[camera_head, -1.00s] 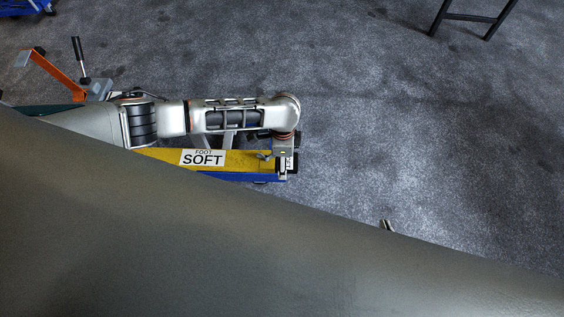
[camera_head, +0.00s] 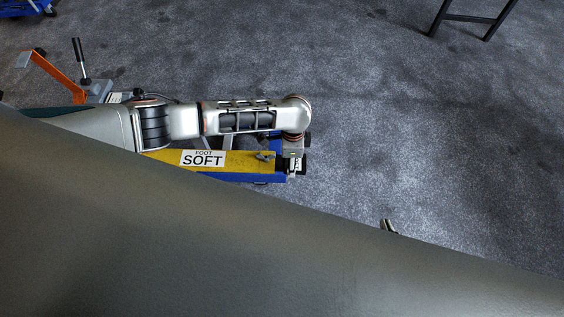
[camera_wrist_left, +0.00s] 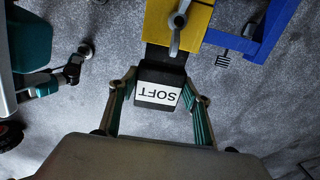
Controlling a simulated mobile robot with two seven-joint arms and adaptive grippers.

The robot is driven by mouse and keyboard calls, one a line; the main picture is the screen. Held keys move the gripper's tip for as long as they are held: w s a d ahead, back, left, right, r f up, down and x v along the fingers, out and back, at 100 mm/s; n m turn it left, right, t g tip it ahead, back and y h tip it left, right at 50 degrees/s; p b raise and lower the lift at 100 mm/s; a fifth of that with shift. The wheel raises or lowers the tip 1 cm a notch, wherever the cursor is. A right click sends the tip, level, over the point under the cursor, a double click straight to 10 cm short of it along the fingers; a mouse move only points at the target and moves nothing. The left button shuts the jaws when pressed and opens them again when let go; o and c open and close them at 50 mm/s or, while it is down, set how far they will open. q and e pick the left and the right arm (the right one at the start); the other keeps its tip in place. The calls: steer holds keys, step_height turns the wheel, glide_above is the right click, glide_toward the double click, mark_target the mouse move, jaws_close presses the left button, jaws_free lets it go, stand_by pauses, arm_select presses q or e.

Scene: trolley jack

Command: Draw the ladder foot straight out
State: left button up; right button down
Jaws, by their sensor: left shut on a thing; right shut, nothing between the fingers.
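The ladder foot is a black block with a white SOFT label (camera_wrist_left: 158,95) at the end of a yellow beam (camera_wrist_left: 180,22). In the left wrist view a dark stem joins the block to the beam's end. My left gripper (camera_wrist_left: 158,86) is shut on the block, one finger on each side; it also shows in the head view (camera_head: 293,168) at the beam's right end, where my wrist partly covers the foot. A grey wing knob (camera_wrist_left: 177,30) sits on the beam near its end. My right gripper (camera_head: 388,226) shows only its tip past a large grey surface; it is shut and empty.
A blue frame (camera_wrist_left: 262,35) lies beside and under the beam. An orange lever (camera_head: 55,75) and a black-handled rod (camera_head: 79,58) stand at the upper left. A black stand (camera_head: 470,17) is at the upper right. The grey floor (camera_head: 420,130) right of the foot is clear.

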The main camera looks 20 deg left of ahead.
mark_target(303, 162)
arm_select(q)
steer(key=shift+w+d, duration=0.3)
steer(key=shift+d, duration=0.55)
steer(key=shift+w+d, duration=0.25)
steer(key=shift+d, duration=0.6)
steer(key=shift+w+d+r+p, duration=0.2)
steer(key=shift+d+r+p, duration=0.15)
steer(key=shift+d+r, duration=0.3)
steer(key=shift+w+d+r+p, duration=0.2)
steer(key=shift+d+r+p, duration=0.2)
steer(key=shift+d, duration=0.4)
